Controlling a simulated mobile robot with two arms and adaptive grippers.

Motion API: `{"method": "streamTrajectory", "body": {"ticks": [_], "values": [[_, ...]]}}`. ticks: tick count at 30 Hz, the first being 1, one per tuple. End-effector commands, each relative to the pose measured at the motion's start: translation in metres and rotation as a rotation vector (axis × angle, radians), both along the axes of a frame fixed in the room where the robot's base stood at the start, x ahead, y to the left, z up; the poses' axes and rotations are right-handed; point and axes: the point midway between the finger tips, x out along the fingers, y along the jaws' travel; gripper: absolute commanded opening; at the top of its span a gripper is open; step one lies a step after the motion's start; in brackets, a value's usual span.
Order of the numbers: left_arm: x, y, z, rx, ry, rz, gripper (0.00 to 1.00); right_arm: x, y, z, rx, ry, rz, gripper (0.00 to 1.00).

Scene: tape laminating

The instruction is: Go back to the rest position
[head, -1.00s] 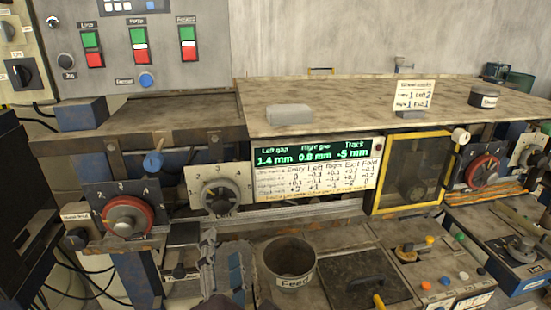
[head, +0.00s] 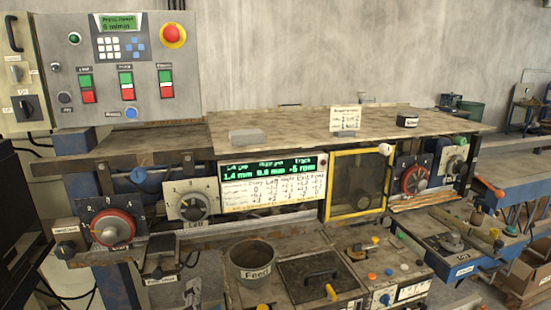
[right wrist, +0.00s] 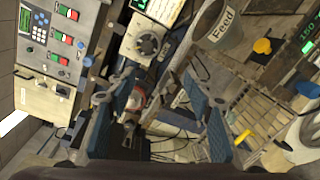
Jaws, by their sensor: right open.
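My right gripper (right wrist: 157,85) is open in the right wrist view. Its two blue-padded fingers stand wide apart with nothing held between them. Beyond the fingers are the machine's front, a dial plate (right wrist: 146,42) and the Feed cup (right wrist: 215,24). In the head view, a small grey piece at the bottom edge may be the tip of this gripper; too little shows to be sure. My left gripper is in neither view.
The laminating machine's gap display (head: 268,182), red dial (head: 113,228), yellow-framed window (head: 355,185) and Feed cup (head: 251,262) line the front. The control panel (head: 125,70) stands at the left. A blue bench (head: 465,245) is at the right.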

Motion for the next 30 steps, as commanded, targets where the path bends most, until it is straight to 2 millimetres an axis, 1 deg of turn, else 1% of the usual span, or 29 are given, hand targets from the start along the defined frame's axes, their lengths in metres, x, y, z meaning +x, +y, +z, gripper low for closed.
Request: {"method": "streamTrajectory", "body": {"ticks": [5,8,11,14,17,18,20,21,24,27,30], "values": [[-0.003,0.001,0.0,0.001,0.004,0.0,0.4,0.007,-0.023,-0.026,0.121,0.14,-0.055,0.47],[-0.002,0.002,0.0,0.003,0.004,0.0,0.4,0.009,-0.039,-0.045,0.207,0.234,-0.096,0.47],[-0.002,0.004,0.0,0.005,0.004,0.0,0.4,0.009,-0.058,-0.068,0.31,0.341,-0.152,0.47],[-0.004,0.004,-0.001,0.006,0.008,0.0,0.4,0.006,-0.082,-0.097,0.433,0.464,-0.228,0.47],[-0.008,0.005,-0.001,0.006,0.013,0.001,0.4,-0.004,-0.114,-0.134,0.587,0.609,-0.341,0.47],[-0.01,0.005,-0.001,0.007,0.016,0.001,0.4,-0.011,-0.131,-0.152,0.661,0.674,-0.402,0.47],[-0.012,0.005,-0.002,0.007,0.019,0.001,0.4,-0.026,-0.157,-0.181,0.782,0.772,-0.508,0.47],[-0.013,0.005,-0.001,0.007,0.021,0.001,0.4,-0.039,-0.175,-0.2,0.861,0.833,-0.585,0.47],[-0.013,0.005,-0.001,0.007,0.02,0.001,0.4,-0.072,-0.216,-0.237,1.037,0.942,-0.769,0.47],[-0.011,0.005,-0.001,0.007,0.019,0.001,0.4,-0.105,-0.249,-0.263,1.168,1.006,-0.932,0.47],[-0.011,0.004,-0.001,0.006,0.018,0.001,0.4,-0.134,-0.275,-0.28,1.27,1.039,-1.069,0.47]]}}
